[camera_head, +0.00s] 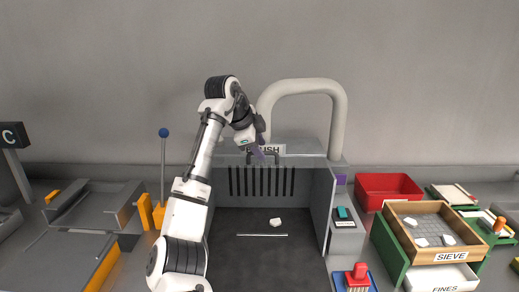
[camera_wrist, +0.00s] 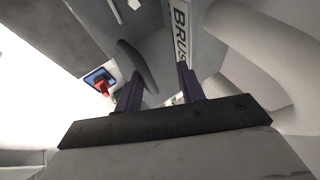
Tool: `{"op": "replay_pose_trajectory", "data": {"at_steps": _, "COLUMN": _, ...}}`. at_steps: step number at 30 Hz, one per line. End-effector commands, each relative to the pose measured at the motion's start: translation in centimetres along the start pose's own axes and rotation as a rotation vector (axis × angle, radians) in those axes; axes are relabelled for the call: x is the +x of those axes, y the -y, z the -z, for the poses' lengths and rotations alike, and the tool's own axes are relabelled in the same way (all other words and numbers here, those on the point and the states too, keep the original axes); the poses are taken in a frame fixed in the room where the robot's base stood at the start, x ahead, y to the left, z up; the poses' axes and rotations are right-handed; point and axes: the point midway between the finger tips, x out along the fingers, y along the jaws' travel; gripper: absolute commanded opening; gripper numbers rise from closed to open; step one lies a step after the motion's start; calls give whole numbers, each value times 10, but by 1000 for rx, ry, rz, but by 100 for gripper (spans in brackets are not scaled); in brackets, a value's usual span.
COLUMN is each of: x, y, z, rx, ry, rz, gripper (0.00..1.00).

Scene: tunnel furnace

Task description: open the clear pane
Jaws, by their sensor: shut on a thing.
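The clear pane is see-through and I cannot make out its surface or edges for certain at the front of the grey booth (camera_head: 321,215). My arm covers the booth's left side in the head view.
A small white piece (camera_head: 276,222) lies on the booth's dark floor. A thick pale pipe (camera_head: 339,120) arches behind my gripper. A blue-knobbed lever (camera_head: 163,133) stands left. A red bin (camera_head: 388,187) and wooden sieve (camera_head: 432,210) stand right.

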Motion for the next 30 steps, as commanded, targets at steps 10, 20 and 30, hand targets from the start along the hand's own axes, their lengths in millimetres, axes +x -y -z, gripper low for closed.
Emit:
{"op": "replay_pose_trajectory", "data": {"at_steps": 10, "x": 2, "y": 0, "z": -1, "rx": -2, "ry": 0, "rz": 0, "gripper": 32}}
{"op": "replay_pose_trajectory", "data": {"at_steps": 20, "x": -40, "y": -1, "z": -1, "rx": -1, "ry": 0, "rz": 4, "gripper": 32}}
{"op": "replay_pose_trajectory", "data": {"at_steps": 30, "x": -115, "y": 0, "z": -1, "rx": -1, "ry": 1, "rz": 1, "gripper": 32}}
